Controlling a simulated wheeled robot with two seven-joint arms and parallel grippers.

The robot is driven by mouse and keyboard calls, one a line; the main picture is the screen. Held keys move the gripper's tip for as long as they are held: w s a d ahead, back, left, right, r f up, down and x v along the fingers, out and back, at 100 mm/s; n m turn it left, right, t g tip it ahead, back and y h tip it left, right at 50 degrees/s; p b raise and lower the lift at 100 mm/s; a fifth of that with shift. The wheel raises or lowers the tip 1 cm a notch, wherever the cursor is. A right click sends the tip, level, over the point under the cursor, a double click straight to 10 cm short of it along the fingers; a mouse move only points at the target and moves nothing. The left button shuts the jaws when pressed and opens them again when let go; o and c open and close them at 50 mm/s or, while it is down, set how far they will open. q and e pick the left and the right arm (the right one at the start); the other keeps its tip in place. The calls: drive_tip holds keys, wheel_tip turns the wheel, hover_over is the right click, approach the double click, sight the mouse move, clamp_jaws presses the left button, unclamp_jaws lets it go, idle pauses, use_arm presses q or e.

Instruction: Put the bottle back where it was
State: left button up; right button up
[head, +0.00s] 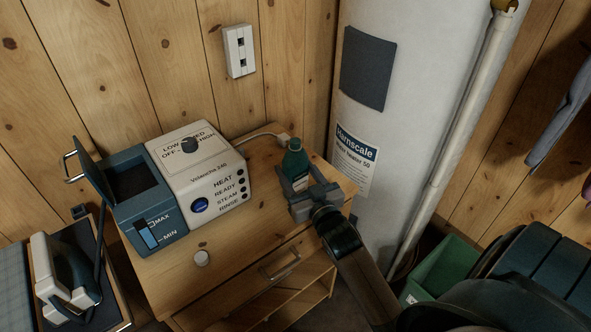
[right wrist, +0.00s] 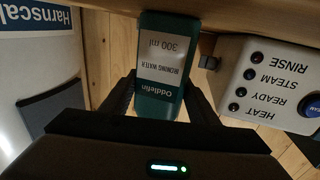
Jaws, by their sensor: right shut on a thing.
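A green bottle (head: 294,160) with a white label is upright over the right back part of the wooden cabinet top (head: 228,237). My right gripper (head: 304,185) is shut on it. In the right wrist view, the bottle (right wrist: 163,68) sits between the two dark fingers, its label upside down reading Oddlefin ironing water, 300 ml. The bottle's lower part is hidden by the gripper in the head view, so I cannot tell whether its base touches the cabinet top. My left gripper is in neither view.
A white and blue steam station (head: 200,165) with its tank lid open stands left of the bottle. The white water heater (head: 375,130) stands close on the right. An iron (head: 65,275) rests at lower left.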

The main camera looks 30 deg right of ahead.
drive_tip(key=o, duration=1.2)
drive_tip(key=shift+f, duration=0.1)
drive_tip(key=shift+o, duration=0.6)
